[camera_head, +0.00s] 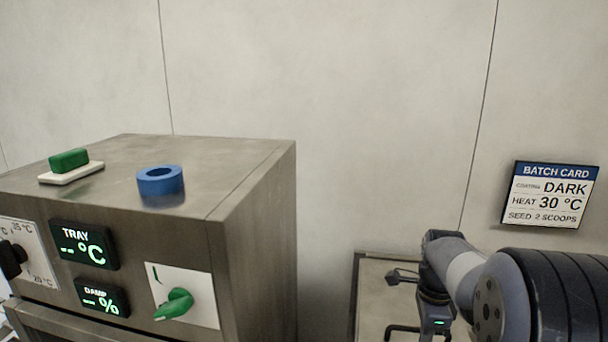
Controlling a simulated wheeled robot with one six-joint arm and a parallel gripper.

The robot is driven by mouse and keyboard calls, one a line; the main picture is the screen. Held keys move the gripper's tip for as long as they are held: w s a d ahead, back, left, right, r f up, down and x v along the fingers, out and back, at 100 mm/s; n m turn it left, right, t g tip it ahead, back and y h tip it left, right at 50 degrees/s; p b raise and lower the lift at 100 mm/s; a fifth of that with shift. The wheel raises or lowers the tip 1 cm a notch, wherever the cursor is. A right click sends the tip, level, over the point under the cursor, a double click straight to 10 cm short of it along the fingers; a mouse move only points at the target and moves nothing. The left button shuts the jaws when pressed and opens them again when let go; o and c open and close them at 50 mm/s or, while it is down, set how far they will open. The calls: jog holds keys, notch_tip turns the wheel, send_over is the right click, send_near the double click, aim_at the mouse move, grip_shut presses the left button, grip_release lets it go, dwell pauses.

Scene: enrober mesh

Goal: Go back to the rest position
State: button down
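My arm comes in from the lower right, bent, with its wrist (437,310) pointing down at the bottom edge of the head view. A small green light shows on the wrist. My fingertips are not visible, so I cannot see whether the gripper is open or holds anything. The wrist is to the right of the steel machine (262,240) and apart from it.
On the machine top are a green block (68,160) on a white base and a blue ring (160,181). Its front has TRAY (85,244) and DAMP (102,298) displays, a green knob (175,304) and a black knob (12,259). A batch card (549,194) hangs on the wall.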

notch_tip(320, 180, down, 2)
jog(key=shift+s+d+f+b, duration=0.1)
jog(key=shift+b, duration=0.4)
jog(key=shift+f, duration=0.2)
